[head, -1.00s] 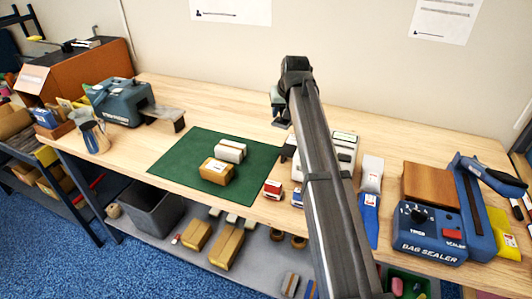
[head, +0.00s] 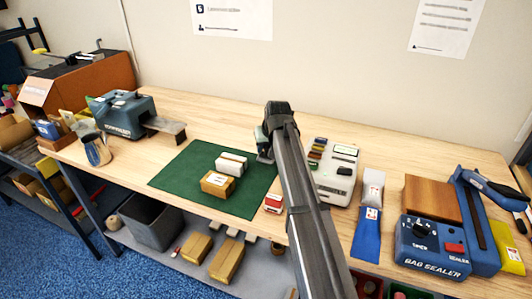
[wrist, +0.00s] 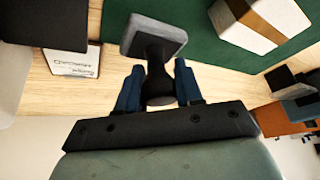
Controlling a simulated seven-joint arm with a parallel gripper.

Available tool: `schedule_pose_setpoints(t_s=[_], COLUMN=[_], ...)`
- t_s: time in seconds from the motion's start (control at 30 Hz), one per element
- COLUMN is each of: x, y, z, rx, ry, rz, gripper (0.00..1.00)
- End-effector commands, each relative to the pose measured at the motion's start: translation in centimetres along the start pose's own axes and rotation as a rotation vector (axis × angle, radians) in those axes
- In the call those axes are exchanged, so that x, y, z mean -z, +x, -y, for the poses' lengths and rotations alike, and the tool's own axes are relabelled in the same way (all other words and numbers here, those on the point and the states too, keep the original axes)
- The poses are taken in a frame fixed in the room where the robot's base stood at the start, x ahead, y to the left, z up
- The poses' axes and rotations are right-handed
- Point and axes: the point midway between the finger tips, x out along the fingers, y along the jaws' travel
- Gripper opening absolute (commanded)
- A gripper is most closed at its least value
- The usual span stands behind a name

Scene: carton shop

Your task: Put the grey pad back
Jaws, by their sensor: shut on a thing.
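My gripper (wrist: 158,85) is shut on the black handle of the grey pad (wrist: 153,36), with a blue finger on each side of the handle in the wrist view. The pad is a flat grey block at the handle's far end. Its face away from the handle is hidden. In the head view my gripper (head: 265,150) is over the table by the right back edge of the green mat (head: 180,172). The pad is not clear in that view.
Two small cartons, one white (head: 232,163) and one brown (head: 217,184), stand on the mat. A red-and-white box (head: 273,203) is at its right edge. A white device (head: 335,180) and the bag sealer (head: 433,245) stand to the right. The table behind the mat is clear.

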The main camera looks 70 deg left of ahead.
Motion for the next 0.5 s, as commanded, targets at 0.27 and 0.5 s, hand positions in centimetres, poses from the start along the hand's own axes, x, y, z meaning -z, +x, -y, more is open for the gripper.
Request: schedule_pose_setpoints(t_s=[0.27,0.5], x=[-1.2,-1.2], y=[2.3,2.3], z=[-0.2,-0.2], rx=[0.000,0.000], ry=[0.000,0.000], rz=[0.000,0.000], gripper=[0.11,0.11])
